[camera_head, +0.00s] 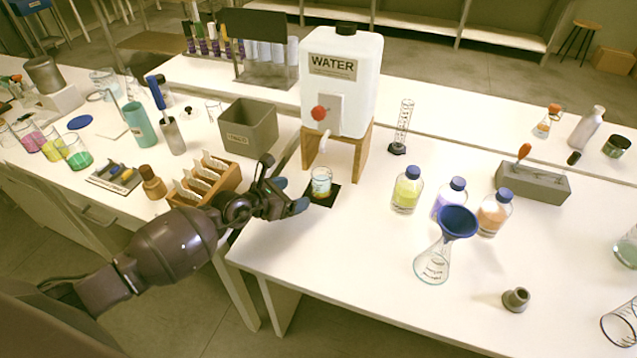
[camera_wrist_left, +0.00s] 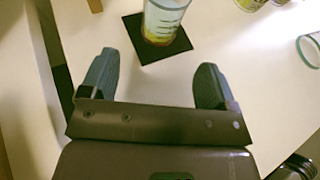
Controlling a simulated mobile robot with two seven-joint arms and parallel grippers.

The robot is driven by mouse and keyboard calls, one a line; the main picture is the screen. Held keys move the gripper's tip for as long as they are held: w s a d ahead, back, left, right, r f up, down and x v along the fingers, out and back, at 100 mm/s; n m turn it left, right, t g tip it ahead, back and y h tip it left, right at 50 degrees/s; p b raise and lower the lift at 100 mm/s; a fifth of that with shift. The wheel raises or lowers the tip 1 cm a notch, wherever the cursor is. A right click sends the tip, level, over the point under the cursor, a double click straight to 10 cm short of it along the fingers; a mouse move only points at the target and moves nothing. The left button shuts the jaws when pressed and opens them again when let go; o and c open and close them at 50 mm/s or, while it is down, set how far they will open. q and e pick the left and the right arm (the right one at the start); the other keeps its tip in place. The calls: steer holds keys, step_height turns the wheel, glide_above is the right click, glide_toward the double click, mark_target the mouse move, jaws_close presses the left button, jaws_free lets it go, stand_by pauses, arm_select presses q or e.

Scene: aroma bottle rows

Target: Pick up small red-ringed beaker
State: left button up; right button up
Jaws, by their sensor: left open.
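A small clear beaker (camera_head: 321,184) stands upright on a black mat (camera_head: 327,200) in front of the water dispenser. It has a yellow-orange patch low inside or around its base; I cannot clearly make out a red ring. My left gripper (camera_head: 291,194) is open and empty, just left of the beaker in the head view. In the left wrist view the beaker (camera_wrist_left: 164,20) stands beyond the two open fingertips (camera_wrist_left: 155,73), apart from them, with its top cut off by the frame edge. My right gripper is not in view.
The white WATER tank (camera_head: 341,85) on its wooden stand (camera_head: 345,150) rises right behind the beaker. A wooden slotted rack (camera_head: 228,178) and a grey bin (camera_head: 249,128) are to the left. Several bottles and a flask with a blue funnel (camera_head: 458,222) stand right. Bare table lies in front.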

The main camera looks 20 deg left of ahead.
mark_target(314, 186)
arm_select(q)
steer(key=b+x, duration=0.1)
steer(key=x, duration=0.3)
steer(key=shift+w+d+f, duration=0.35)
steer(key=shift+w+d, duration=0.15)
steer(key=shift+w, duration=0.3)
steer(key=b+x, duration=0.1)
steer(key=x, duration=0.3)
steer(key=shift+d+b, duration=0.1)
steer(key=shift+b, duration=0.3)
steer(key=shift+w+d, duration=0.15)
steer(key=shift+w, duration=0.15)
steer(key=c, duration=1.1)
steer(key=shift+o, duration=0.2)
steer(key=shift+r, duration=0.3)
